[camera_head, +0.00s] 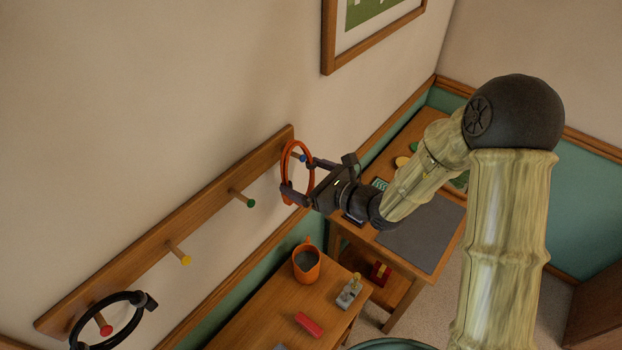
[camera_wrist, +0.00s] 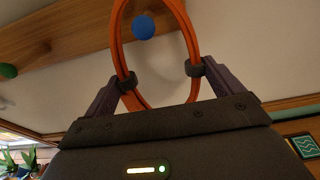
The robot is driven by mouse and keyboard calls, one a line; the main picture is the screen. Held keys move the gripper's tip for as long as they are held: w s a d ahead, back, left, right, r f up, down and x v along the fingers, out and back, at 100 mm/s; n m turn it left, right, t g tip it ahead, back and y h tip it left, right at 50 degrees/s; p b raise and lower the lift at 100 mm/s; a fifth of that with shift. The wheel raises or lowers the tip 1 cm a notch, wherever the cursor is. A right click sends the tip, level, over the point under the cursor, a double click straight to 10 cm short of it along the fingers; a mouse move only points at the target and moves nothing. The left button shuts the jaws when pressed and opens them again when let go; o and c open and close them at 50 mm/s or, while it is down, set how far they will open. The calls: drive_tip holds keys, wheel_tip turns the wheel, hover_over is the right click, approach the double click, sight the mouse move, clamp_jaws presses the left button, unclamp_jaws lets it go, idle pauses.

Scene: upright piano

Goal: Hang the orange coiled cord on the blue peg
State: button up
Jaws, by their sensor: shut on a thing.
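The orange coiled cord (camera_head: 284,163) is a loop held upright against the wall rack's far end. In the wrist view the cord (camera_wrist: 186,28) rises from between the fingers, its top cut off by the frame. My gripper (camera_head: 298,178) is shut on the cord, with the fingers (camera_wrist: 160,76) gripping its two sides. The blue peg's round tip (camera_wrist: 143,27) shows inside the loop's opening in the wrist view. In the head view the blue peg (camera_head: 302,157) also lies within the loop's outline. I cannot tell how far the peg reaches through.
The wooden rack (camera_head: 215,210) also bears a green peg (camera_head: 250,203), a yellow peg (camera_head: 185,260) and a red peg (camera_head: 105,329) with a black cable coil (camera_head: 137,298) by it. Below are an orange mug (camera_head: 306,264) and a desk with a grey mat (camera_head: 418,236).

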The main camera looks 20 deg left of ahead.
drive_tip(key=shift+w+a+f+b, duration=0.1)
drive_tip(key=shift+a+f+b, duration=0.2)
drive_tip(key=shift+b, duration=0.1)
drive_tip(key=shift+r, duration=0.1)
idle(0.4)
drive_tip(key=o, duration=0.8)
drive_tip(key=shift+d, duration=0.1)
drive_tip(key=shift+d, duration=0.2)
drive_tip(key=b+v, duration=0.4)
drive_tip(key=v, duration=1.3)
